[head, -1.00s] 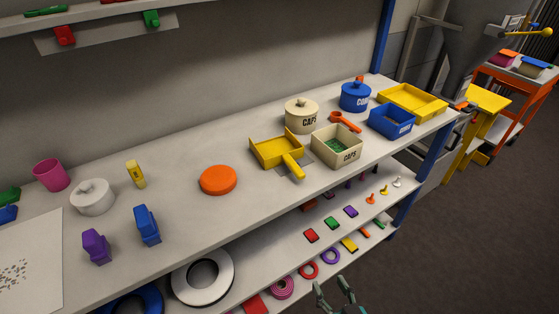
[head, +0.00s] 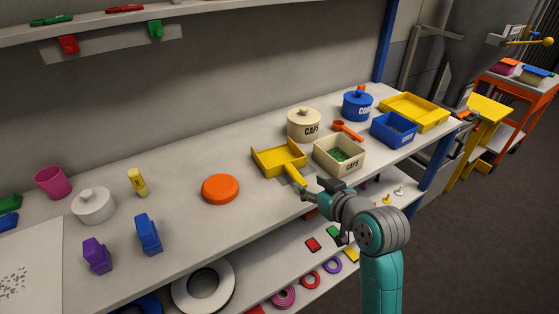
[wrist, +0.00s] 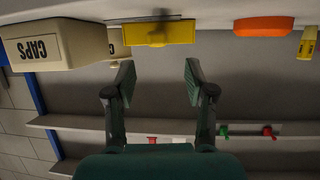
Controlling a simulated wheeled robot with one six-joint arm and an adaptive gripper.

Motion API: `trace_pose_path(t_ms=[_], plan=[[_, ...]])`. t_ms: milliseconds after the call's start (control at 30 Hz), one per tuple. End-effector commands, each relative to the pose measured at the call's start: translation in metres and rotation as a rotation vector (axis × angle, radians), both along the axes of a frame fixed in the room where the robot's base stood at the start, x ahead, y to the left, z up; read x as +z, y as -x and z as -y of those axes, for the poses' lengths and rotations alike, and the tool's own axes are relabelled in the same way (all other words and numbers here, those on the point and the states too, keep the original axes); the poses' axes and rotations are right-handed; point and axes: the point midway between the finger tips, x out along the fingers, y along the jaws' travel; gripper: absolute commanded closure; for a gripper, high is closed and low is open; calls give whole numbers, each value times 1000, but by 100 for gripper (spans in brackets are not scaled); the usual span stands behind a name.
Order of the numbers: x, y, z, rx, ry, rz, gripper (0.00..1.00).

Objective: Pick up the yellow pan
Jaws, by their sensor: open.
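The yellow pan (head: 277,158) lies on the workbench top, its handle pointing toward the bench's front edge. It is a square, shallow, scoop-like pan. In the wrist view the yellow pan (wrist: 158,33) shows at the top centre, upside down in the picture and ahead of the fingertips. My gripper (head: 311,190) is at the front edge of the bench, close to the end of the pan's handle. In the wrist view my gripper (wrist: 158,82) has its two fingers spread wide with nothing between them. I cannot tell whether a finger touches the handle in the head view.
A cream CAPS box (head: 339,157) stands just right of the pan, with a cream lidded CAPS pot (head: 303,125) behind. An orange disc (head: 220,188) lies to the left. A blue box (head: 393,130) and yellow tray (head: 414,110) are farther right. A lower shelf holds rings and small parts.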

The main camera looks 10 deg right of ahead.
Motion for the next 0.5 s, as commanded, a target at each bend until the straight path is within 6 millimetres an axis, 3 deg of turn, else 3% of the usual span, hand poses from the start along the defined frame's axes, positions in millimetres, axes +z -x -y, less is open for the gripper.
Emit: trace_pose_path(t_ms=[300,500], plan=[[-15,-39,-8,3,0,-2,46],[-20,-51,-11,3,1,-1,46]])
